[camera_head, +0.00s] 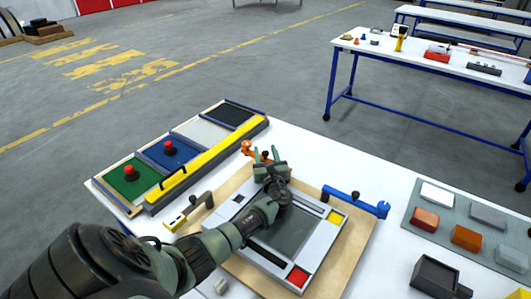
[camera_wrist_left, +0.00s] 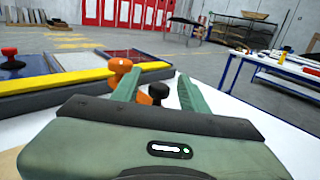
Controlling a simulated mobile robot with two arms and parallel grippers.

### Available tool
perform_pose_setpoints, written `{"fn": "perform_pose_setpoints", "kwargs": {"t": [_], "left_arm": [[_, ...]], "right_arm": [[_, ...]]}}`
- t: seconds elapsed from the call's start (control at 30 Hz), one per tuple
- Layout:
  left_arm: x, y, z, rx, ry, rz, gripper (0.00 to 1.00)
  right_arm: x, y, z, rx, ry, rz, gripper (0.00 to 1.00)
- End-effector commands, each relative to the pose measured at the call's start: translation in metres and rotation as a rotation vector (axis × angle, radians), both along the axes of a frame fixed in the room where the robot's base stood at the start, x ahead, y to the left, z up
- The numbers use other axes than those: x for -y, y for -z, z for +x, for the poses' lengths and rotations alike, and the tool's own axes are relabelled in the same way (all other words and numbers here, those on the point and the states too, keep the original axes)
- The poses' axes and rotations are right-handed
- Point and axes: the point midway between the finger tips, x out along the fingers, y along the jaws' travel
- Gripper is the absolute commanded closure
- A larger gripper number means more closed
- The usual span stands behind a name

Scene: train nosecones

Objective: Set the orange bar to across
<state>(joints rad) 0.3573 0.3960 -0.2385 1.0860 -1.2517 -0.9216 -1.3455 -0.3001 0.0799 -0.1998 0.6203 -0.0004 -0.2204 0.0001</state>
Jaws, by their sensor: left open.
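The orange bar (camera_head: 248,148) is at the far edge of the wooden board, just beyond my left gripper (camera_head: 268,156), which partly hides it. In the left wrist view, a round orange end of the bar (camera_wrist_left: 121,65) shows beside the left finger's tip, with more orange low between the fingers. A black knob (camera_wrist_left: 158,91) stands between the fingers of the left gripper (camera_wrist_left: 157,84), which are open and spread around it. Whether they touch it I cannot tell. My right gripper is in neither view.
A grey framed panel (camera_head: 322,246) lies on the wooden board (camera_head: 362,238) under my left arm. A blue bar (camera_head: 355,200) is to the right and a grey bar with a yellow end (camera_head: 188,213) to the left. A yellow rail (camera_head: 210,160) edges the coloured trays. Blocks lie on a mat (camera_head: 408,220).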

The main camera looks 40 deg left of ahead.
Motion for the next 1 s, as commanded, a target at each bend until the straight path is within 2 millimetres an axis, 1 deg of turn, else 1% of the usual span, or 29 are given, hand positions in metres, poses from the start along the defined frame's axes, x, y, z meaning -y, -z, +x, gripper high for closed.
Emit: {"fn": "perform_pose_setpoints", "kwargs": {"t": [0.03,0.07,0.1,0.17,0.2,1.0], "left_arm": [[-0.0001,0.0,-0.0002,0.0,0.0,0.0,0.56],[0.0,0.0,-0.0002,0.0,0.0,0.0,0.62],[0.0,0.0,-0.0002,0.0,0.0,0.0,0.73],[0.0,0.0,-0.0003,0.0,0.0,0.0,0.9],[0.0,0.0,-0.0003,0.0,0.0,0.0,1.0],[0.0004,0.0003,-0.0003,-0.001,0.0,0.001,1.0]], "right_arm": [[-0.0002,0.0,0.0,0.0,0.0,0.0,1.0],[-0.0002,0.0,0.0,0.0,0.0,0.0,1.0],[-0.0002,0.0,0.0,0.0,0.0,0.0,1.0],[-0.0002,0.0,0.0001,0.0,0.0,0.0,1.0],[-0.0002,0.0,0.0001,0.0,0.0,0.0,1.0],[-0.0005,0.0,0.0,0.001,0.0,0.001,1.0]]}}
